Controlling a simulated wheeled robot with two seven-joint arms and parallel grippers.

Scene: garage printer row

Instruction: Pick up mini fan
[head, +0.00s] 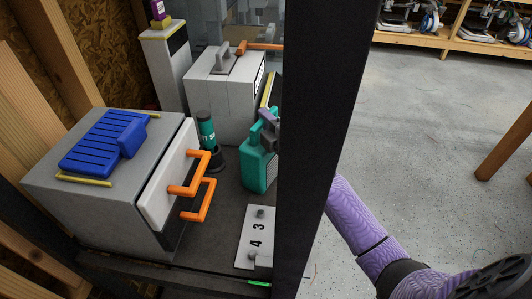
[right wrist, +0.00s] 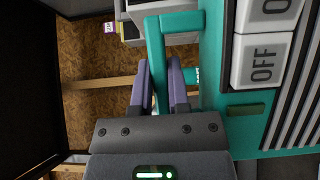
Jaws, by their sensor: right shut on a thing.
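The mini fan (head: 258,167) is a teal box with a slatted side and a handle on top, standing on the dark shelf beside a dark post. In the right wrist view the mini fan (right wrist: 218,118) shows white buttons, one marked OFF, and slats at the right. My right gripper (head: 268,126) is at its top, partly hidden by the post. In the right wrist view the purple fingers of my right gripper (right wrist: 160,84) are shut on the teal handle, one on each side. My left gripper is out of view.
The dark post (head: 315,120) stands between the shelf and the open floor, hiding part of my right arm. A grey drawer box (head: 85,205) with orange handles, a dark-and-teal bottle (head: 206,130) and a numbered plate (head: 258,230) are close by.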

